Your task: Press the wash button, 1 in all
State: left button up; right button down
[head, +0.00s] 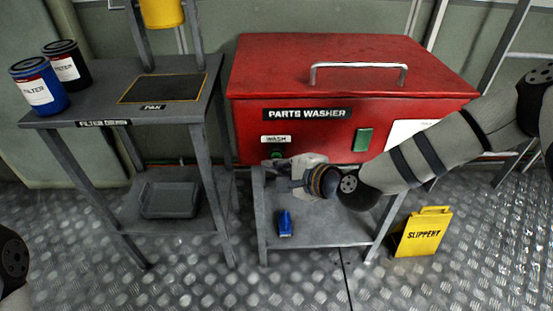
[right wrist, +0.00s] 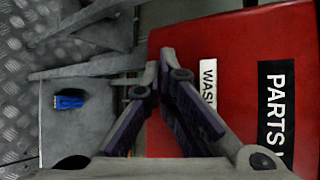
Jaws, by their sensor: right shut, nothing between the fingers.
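The red parts washer (head: 320,75) stands at the back middle, with a white WASH label (head: 276,139) on the left of its front face. The same label (right wrist: 208,85) shows in the right wrist view, partly behind a finger. A small dark round shape (head: 277,154) sits just under the label in the head view; I cannot tell whether it is the wash button or part of my gripper. My right gripper (head: 281,162) is shut and empty, its tips close in front of the washer just below the label. Whether they touch it is unclear. My left gripper is out of view.
A green rectangular switch (head: 364,140) is right of the label. Below the washer, a grey stand (head: 335,232) holds a blue bottle (head: 286,222). A filter table (head: 95,90) with two cans is on the left. A yellow SLIPPERY sign (head: 423,232) stands on the floor at right.

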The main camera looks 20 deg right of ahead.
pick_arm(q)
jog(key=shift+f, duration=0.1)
pick_arm(e)
jog(key=shift+w, duration=0.25)
jog(key=shift+s, duration=0.1)
dwell(0.3)
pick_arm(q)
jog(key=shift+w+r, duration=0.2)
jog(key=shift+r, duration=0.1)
pick_arm(e)
jog(key=shift+s+a, duration=0.2)
jog(key=shift+s, duration=0.7)
pick_arm(q)
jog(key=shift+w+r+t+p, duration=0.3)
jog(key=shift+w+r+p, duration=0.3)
jog(key=shift+p, duration=0.25)
pick_arm(e)
jog(key=s, duration=0.2)
jog(key=s+a, duration=0.1)
jog(key=s, duration=0.1)
jog(key=shift+s+a, duration=0.2)
jog(key=shift+s, duration=0.2)
